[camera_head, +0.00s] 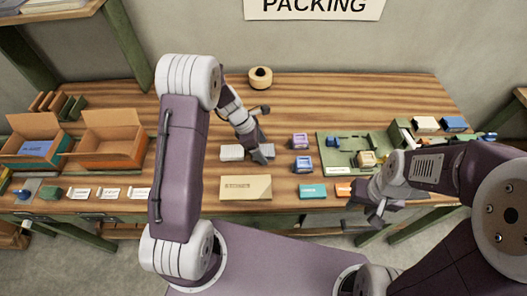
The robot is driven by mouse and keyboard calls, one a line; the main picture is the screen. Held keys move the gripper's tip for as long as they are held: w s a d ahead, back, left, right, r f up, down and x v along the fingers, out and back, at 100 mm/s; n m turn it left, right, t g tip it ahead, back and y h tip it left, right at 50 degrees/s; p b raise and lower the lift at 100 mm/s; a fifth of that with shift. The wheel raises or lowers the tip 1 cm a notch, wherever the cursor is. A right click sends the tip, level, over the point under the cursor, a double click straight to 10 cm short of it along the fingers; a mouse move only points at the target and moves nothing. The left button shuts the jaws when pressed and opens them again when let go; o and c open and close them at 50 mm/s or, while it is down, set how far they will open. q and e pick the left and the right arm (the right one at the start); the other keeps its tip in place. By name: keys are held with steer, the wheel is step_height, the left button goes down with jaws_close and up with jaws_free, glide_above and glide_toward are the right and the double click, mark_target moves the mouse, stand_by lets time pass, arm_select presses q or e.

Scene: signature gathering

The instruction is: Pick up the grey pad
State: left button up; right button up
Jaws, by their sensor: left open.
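A light grey block (232,152), which looks like the grey pad, lies on the wooden table left of the middle. A grey piece also shows on the right side of my gripper; I cannot tell whether it is the same pad. My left gripper (258,146) is open and reaches down at the pad, with a finger covering part of it. I cannot tell whether it touches. My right gripper (373,214) hangs near the table's front edge at the right, away from the pad. Its jaw opening is unclear.
A beige box (246,187) lies in front of the pad. Two small purple-blue boxes (302,163) stand to the right. A green tray (328,170) lies further right. Open cardboard boxes (112,140) stand at the left. A round tan roll (260,77) sits behind.

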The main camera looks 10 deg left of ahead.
mark_target(268, 150)
arm_select(q)
steer(key=shift+s+r, duration=0.1)
steer(key=c, duration=1.4)
steer(key=shift+r, duration=0.55)
steer(key=shift+c, duration=0.2)
step_height(268, 150, up, 3)
steer(key=shift+f, duration=0.1)
steer(key=s+d+r, duration=0.7)
steer(key=s, duration=0.2)
